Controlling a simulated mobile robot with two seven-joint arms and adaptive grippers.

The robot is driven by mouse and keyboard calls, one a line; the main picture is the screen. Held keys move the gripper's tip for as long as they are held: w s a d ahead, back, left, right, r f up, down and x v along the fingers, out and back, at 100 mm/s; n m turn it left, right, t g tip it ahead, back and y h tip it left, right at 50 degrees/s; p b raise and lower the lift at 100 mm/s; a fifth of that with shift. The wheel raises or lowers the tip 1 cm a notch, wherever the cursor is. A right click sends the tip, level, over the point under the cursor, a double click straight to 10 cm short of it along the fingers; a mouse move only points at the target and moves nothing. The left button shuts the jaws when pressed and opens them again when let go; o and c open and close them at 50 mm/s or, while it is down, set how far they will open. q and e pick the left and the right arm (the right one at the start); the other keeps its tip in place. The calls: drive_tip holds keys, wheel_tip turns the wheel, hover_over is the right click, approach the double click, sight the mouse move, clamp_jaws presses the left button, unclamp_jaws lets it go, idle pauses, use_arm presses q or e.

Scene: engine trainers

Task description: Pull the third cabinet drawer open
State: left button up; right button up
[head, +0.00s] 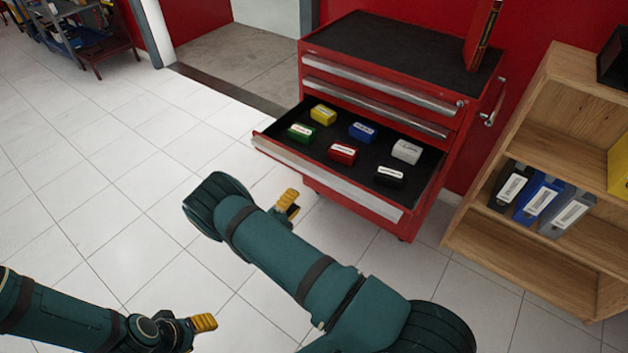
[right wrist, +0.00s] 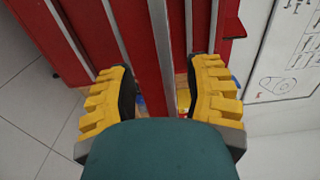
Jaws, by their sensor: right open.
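The red tool cabinet (head: 383,66) stands with its third drawer (head: 432,178) pulled well out. A long silver handle strip (head: 330,180) runs along that drawer's front. My right gripper (head: 287,203) is just in front of the drawer, partly hidden behind my right arm. In the right wrist view the open right gripper (right wrist: 162,85) has its yellow fingers spread on either side of the red drawer front (right wrist: 178,50). Contact cannot be told. My left gripper (head: 204,322) is low at the left, away from the cabinet; only one yellow finger shows clearly.
Small boxes lie in the open drawer, among them a yellow box (head: 323,114), a red box (head: 342,153) and a white box (head: 406,151). The two upper drawers are shut. A wooden shelf (head: 533,132) with binders stands at the right.

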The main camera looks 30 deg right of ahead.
sight(316, 178)
drive_tip(key=b+x, duration=0.1)
drive_tip(key=x, duration=1.1)
drive_tip(key=shift+o, duration=0.2)
drive_tip(key=shift+a, duration=0.1)
clamp_jaws()
